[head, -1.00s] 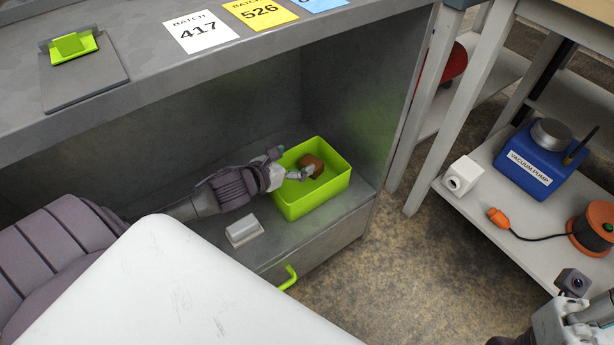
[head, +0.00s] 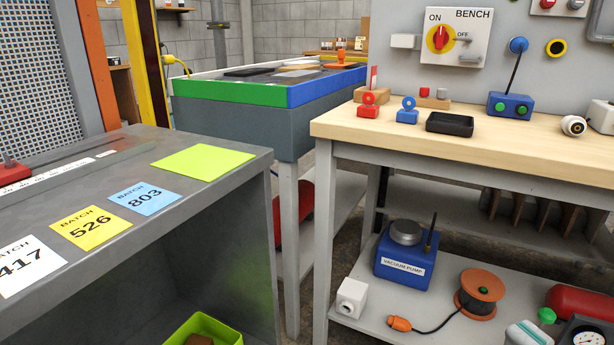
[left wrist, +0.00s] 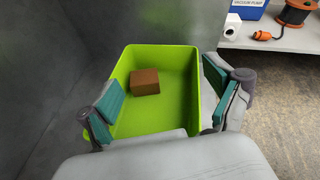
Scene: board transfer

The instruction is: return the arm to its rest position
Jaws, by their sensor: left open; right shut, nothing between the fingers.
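My left gripper (left wrist: 164,110) is open in the left wrist view, with nothing between its teal-padded fingers. It is over or in front of the lime-green bin (left wrist: 121,75); its fingers appear at either side of the bin. A brown block (left wrist: 145,82) lies inside the bin, apart from the fingers. In the head view, only part of the bin (head: 182,333) and block (head: 199,340) shows at the bottom edge, and my left arm is out of view. My right gripper (head: 527,333) is shut and empty at the bottom right, mostly cut off.
The grey cabinet top (head: 190,212) carries batch cards and a lime sheet (head: 203,161). A wooden bench (head: 470,150) stands right, with a vacuum pump (head: 406,255) and cable reel (head: 480,293) on its lower shelf. A grey cabinet wall (left wrist: 85,30) stands beside the bin.

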